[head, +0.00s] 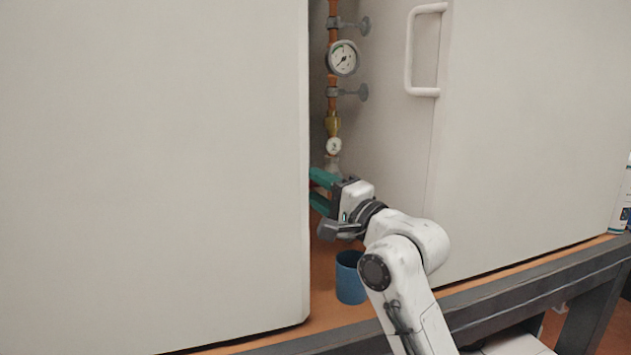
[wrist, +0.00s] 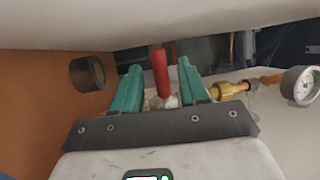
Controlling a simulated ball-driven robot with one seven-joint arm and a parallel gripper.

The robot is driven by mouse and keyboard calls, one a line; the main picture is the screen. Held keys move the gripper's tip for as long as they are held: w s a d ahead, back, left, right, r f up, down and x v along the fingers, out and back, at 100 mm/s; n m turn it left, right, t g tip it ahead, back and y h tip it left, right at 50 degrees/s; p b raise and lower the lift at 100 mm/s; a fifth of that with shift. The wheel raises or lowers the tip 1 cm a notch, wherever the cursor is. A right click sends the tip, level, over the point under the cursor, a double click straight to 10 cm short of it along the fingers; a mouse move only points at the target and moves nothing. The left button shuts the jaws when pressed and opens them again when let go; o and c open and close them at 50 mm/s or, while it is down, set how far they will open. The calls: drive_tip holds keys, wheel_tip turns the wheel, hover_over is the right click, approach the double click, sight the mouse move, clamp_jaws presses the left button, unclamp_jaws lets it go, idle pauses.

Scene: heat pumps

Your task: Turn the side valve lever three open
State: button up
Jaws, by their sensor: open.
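A red valve lever (wrist: 160,72) shows in the wrist view, between the two teal fingers of my gripper (wrist: 158,78). The fingers are apart on either side of it, and I cannot tell whether either one touches it. In the head view my gripper (head: 314,190) is reaching into the gap between the two white casings, below the pipe. There the lever is mostly hidden by the gripper and the left casing. A brass fitting (wrist: 228,91) lies just right of the fingers in the wrist view. No label marks which valve this is.
A copper pipe with a large gauge (head: 342,58) and a small gauge (head: 334,146) runs above my gripper. A blue cup (head: 350,279) stands below it on the orange surface. The left casing (head: 200,170) and right casing (head: 530,130) bound the narrow gap.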

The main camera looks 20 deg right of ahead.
drive_tip(key=shift+w+a+r, duration=0.1)
drive_tip(key=shift+w+a, duration=0.1)
drive_tip(key=shift+w, duration=0.2)
clamp_jaws()
idle(0.5)
